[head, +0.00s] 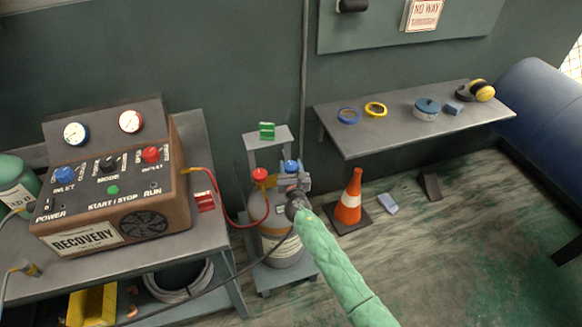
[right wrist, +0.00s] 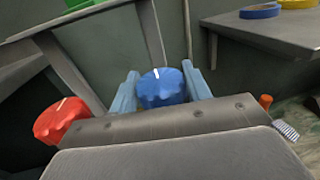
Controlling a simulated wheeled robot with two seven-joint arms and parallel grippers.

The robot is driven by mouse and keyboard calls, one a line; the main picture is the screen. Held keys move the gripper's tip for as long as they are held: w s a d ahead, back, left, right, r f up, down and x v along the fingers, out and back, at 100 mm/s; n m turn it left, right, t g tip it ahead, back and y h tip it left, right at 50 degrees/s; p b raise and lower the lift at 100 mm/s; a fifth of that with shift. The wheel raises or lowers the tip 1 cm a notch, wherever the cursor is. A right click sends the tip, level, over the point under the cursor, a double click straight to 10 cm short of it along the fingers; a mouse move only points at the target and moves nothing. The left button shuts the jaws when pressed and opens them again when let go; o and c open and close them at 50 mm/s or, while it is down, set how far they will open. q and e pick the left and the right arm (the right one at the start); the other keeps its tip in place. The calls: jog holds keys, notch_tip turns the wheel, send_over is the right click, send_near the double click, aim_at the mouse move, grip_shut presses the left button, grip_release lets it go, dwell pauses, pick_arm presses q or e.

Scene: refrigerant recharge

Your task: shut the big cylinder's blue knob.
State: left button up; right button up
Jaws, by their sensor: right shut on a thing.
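The big cylinder (head: 268,226) is grey with a pale label and stands upright on a low cart. Its blue knob (head: 291,165) is on top, and its red knob (head: 259,175) is to the left with a red hose. My right gripper (head: 292,178) is shut on the blue knob. In the right wrist view the blue knob (right wrist: 162,88) sits between the two light-blue fingers, a white mark on its top, and the red knob (right wrist: 62,120) is to the left, clear of the fingers. My left gripper is in neither view.
The recovery machine (head: 110,190) stands on a bench at the left. An orange cone (head: 350,200) stands on the floor right of the cylinder. A wall shelf (head: 400,125) with tape rolls and earmuffs is at the right. A green block (head: 267,130) is on the cart's post.

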dwell(0.4)
jog(key=o, duration=1)
